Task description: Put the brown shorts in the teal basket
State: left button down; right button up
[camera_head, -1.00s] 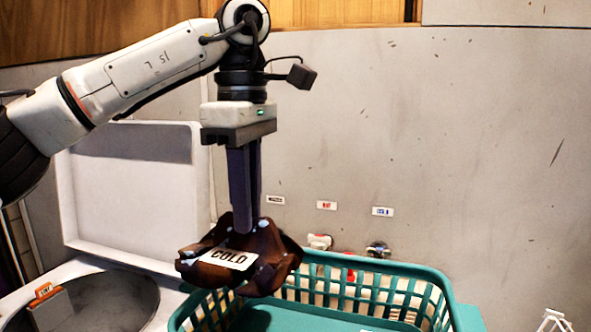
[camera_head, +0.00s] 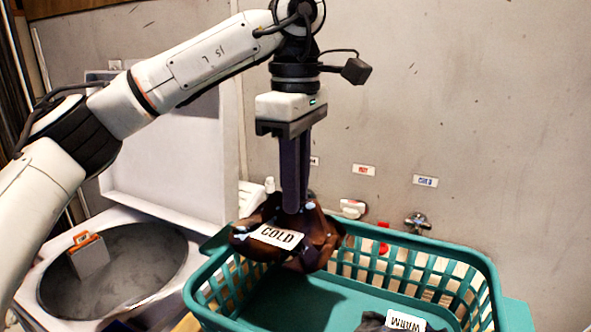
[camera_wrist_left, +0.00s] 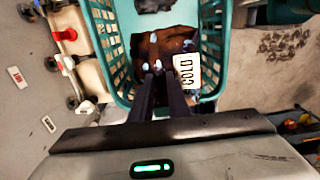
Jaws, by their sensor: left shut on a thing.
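The brown shorts (camera_head: 318,240) hang bunched from my left gripper (camera_head: 293,208), with a white tag reading COLD on them. The gripper points down and is shut on the shorts. The teal basket (camera_head: 205,290) stands below, and in the head view the shorts overlap its far left rim. In the left wrist view the shorts (camera_wrist_left: 160,48) show over the basket opening, between its rims (camera_wrist_left: 107,70). Whether they touch the basket is unclear. My right gripper is not in view.
A dark cloth tagged WARM (camera_head: 405,322) lies in the basket's near right part. Taps (camera_head: 418,222) stick out from the wall behind the basket.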

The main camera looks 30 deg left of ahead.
aim_at(295, 217)
pick_arm(q)
notch_tip(295, 217, down, 4)
jog(key=shift+r+b, duration=0.1)
jog(key=shift+b, duration=1)
jog(key=shift+f+b, duration=1.5)
jog(key=shift+f, duration=1.15)
jog(key=c, duration=1.6)
grip_release()
